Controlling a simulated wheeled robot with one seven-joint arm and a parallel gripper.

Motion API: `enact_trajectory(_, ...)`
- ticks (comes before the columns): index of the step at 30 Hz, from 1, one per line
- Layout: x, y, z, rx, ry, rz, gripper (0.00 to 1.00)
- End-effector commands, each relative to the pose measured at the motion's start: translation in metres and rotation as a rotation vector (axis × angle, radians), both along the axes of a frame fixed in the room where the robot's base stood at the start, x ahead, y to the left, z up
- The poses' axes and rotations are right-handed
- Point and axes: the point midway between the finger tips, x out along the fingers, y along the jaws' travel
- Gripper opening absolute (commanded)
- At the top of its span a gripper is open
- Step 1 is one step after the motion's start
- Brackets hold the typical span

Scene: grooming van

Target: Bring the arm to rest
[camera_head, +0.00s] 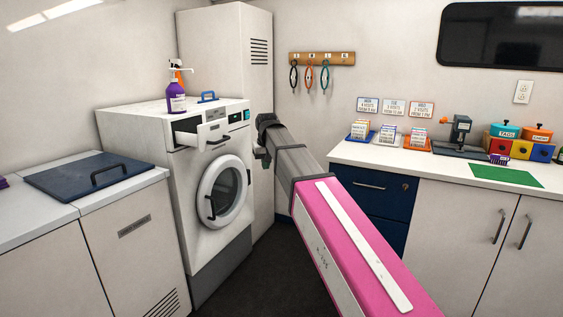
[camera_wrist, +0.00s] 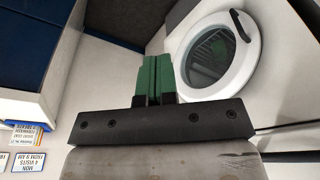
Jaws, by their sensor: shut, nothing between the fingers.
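My gripper (camera_wrist: 156,62) shows in the wrist view with its two green fingers pressed together and nothing between them. In the head view my arm stretches out from the lower right toward the washing machine (camera_head: 178,165), and my gripper (camera_head: 263,157) is a small dark shape just right of the machine's front, partly hidden by the arm. It appears apart from the machine. The round washer door (camera_head: 222,190) is closed, and it also shows beyond my fingers in the wrist view (camera_wrist: 246,78).
The washer's detergent drawer (camera_head: 204,134) is pulled out. A purple pump bottle (camera_head: 176,97) stands on top. The counter (camera_head: 380,160) at right holds card stacks and colored bins. A lidded unit (camera_head: 90,178) stands left. Floor (camera_head: 270,265) is clear between them.

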Motion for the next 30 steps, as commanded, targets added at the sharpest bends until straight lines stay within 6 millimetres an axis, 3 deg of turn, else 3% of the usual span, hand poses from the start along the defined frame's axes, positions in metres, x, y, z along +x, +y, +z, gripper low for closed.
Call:
enact_trajectory(1, -0.009, -0.018, -0.026, -0.005, 0.013, -0.017, 0.00)
enact_trajectory(3, -0.017, -0.036, -0.055, -0.008, 0.027, -0.037, 0.00)
enact_trajectory(8, -0.039, -0.080, -0.119, -0.015, 0.056, -0.082, 0.00)
enact_trajectory(15, -0.085, -0.141, -0.205, -0.024, 0.103, -0.151, 0.00)
enact_trajectory(24, -0.162, -0.208, -0.294, -0.030, 0.162, -0.236, 0.00)
enact_trajectory(30, -0.210, -0.239, -0.335, -0.031, 0.193, -0.285, 0.00)
